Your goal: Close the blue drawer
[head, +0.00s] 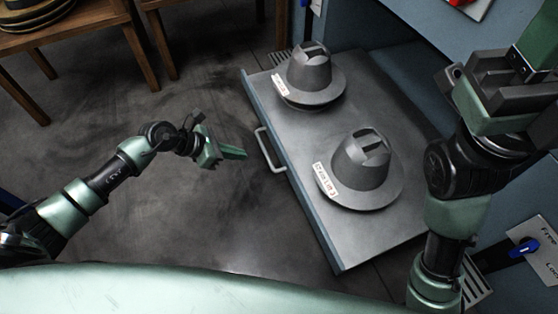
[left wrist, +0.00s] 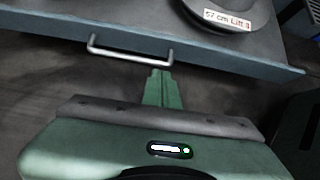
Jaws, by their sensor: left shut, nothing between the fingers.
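The blue drawer (head: 352,226) is pulled out of the blue machine, with a grey top surface and a blue front edge. Its metal bar handle (head: 268,150) is on the front, and it also shows in the left wrist view (left wrist: 128,56). My left gripper (head: 243,154) is shut and empty, just in front of the handle and apart from it. In the left wrist view its fingers (left wrist: 161,76) point at the drawer front, near the handle's right end. My right gripper (head: 510,85) is raised over the right side; its fingertips are unclear.
Two grey hat-shaped forms with labels stand on the drawer, a far one (head: 313,75) and a near one (head: 364,165). A wooden table (head: 95,18) with hats stands at the upper left. The dark floor (head: 130,100) before the drawer is clear. A blue switch (head: 524,248) is at the lower right.

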